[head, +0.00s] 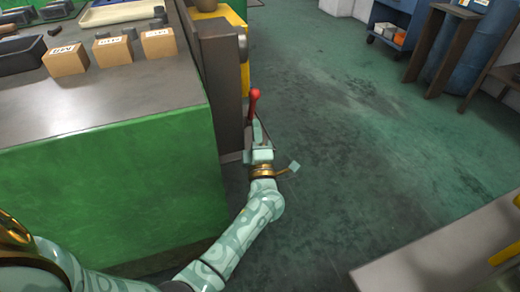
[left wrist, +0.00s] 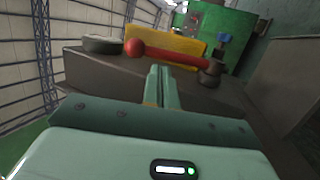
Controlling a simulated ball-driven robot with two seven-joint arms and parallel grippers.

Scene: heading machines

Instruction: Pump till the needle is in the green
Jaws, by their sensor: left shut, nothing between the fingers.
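The red pump handle (head: 254,103) with a ball knob stands out beside the brown machine post, just beyond my left gripper (head: 257,143). In the left wrist view the red handle (left wrist: 182,57) lies across the picture, with its knob at the left and a dark pivot at the right. My left gripper (left wrist: 160,72) is shut and empty, its fingertips just below the handle in that view; I cannot tell whether they touch it. No gauge face, needle or green zone can be made out. My right gripper is not in view.
A green-sided bench (head: 120,190) with cardboard boxes (head: 110,52) and dark trays stands at the left. A brown post (head: 222,75) stands by the handle. The floor (head: 350,130) to the right is open. A blue cart (head: 395,25) stands at the back right.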

